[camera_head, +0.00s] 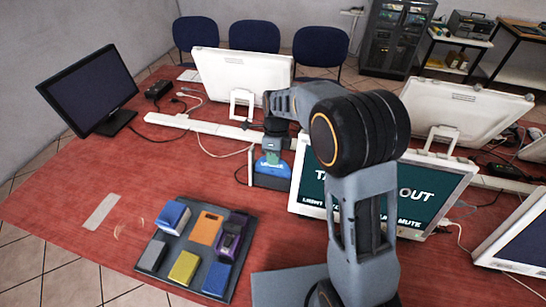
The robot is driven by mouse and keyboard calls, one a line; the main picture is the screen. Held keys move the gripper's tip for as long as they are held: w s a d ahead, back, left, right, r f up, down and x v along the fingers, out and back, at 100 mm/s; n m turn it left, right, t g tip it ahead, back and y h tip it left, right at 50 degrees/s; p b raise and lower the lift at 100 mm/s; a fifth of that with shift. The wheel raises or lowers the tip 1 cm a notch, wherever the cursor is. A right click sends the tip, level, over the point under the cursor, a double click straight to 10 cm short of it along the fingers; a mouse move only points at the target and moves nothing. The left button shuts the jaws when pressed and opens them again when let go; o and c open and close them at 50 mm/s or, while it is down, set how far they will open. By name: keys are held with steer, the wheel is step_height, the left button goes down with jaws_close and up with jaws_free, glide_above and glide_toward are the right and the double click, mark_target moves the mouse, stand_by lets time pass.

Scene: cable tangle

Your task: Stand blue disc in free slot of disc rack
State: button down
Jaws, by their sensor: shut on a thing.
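My gripper (272,157) points down beyond my arm's elbow, left of the screen with white lettering. It is shut on the blue disc (264,166), which stands on edge below the fingers. The disc rack (270,183) seems to be the small dark blue-grey holder directly under the disc. The disc's lower edge overlaps the rack in this view. I cannot tell whether it is inside a slot or just above or in front of one. The slots are too small to make out.
A dark tray (198,262) with several coloured blocks lies at the front left. A lettered screen (310,190) stands close right of the rack. A white monitor (240,70) and a cable (222,152) lie behind. A black monitor (92,85) stands left.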

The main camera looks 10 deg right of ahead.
steer(key=p+v, duration=1.1)
steer(key=v, duration=0.2)
steer(key=shift+p, duration=0.4)
steer(key=shift+d, duration=0.1)
stand_by(0.5)
